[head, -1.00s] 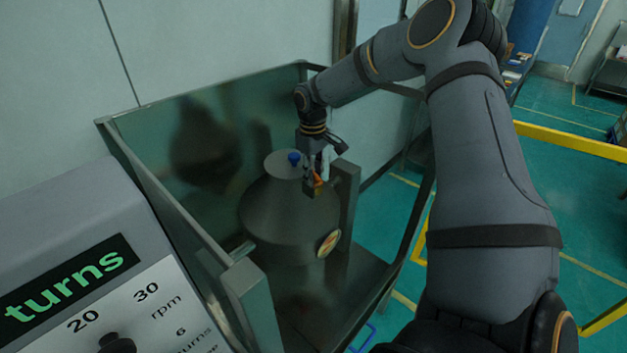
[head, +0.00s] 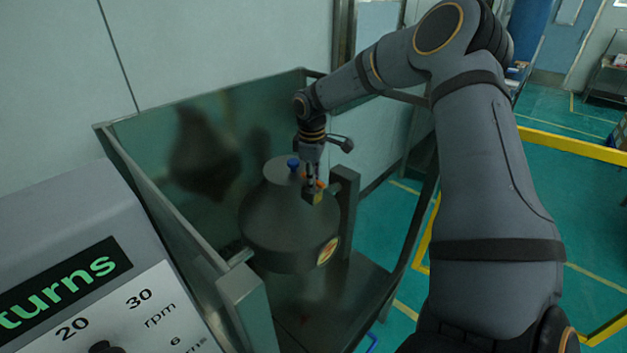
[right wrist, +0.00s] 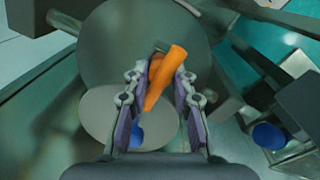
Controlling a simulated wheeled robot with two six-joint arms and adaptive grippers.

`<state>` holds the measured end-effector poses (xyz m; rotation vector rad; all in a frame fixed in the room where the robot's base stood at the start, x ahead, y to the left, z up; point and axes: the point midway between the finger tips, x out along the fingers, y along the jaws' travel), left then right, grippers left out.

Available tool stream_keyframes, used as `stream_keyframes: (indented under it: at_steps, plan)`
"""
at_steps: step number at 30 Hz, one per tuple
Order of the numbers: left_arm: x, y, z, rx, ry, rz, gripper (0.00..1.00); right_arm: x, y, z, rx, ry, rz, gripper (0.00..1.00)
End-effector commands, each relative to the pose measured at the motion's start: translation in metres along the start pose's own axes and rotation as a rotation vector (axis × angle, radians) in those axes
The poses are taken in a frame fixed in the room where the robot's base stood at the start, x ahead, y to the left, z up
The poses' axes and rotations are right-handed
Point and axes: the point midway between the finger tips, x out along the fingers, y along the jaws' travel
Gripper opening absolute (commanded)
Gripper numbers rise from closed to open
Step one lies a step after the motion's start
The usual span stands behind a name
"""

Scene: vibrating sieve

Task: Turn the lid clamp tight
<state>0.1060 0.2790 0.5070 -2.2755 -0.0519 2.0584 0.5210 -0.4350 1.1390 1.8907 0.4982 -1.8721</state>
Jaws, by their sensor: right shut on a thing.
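The lid clamp shows as an orange handle (right wrist: 168,68) between the fingers of my right gripper (right wrist: 158,88) in the right wrist view. The gripper is shut on it, at the upper side of the grey vessel (head: 288,230). In the head view my right gripper (head: 313,192) is beside the lid, and only a little orange shows there. The vessel's lid has a blue knob (head: 293,164), which also shows low in the right wrist view (right wrist: 137,134). How tight the clamp is cannot be told. My left gripper is not in view.
The vessel stands inside an open metal enclosure (head: 152,175) with a post (head: 347,215) close to the gripper's right. A control box with a turns display (head: 65,285) is at the lower left. A yellow rail (head: 570,146) is at the right.

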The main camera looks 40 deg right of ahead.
Motion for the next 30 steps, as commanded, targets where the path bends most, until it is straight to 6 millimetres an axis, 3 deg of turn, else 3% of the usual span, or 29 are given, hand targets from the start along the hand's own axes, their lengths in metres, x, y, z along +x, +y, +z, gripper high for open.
stream_keyframes:
  at_steps: [8, 9, 14, 23, 30]
  plan:
    - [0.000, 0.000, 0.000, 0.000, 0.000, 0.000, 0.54, -0.002, 0.002, -0.001, -0.005, 0.004, 0.006, 0.00]
    - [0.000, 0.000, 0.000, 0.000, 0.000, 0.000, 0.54, -0.002, 0.002, -0.001, -0.005, 0.004, 0.006, 0.27]
    - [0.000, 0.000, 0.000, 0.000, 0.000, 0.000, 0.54, -0.001, 0.001, -0.001, -0.003, 0.002, 0.004, 0.48]
    - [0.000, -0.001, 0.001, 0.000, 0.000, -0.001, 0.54, -0.002, 0.001, -0.001, -0.002, 0.002, 0.002, 0.48]
    - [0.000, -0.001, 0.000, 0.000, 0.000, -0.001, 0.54, -0.041, 0.001, -0.001, -0.002, 0.004, 0.006, 0.48]
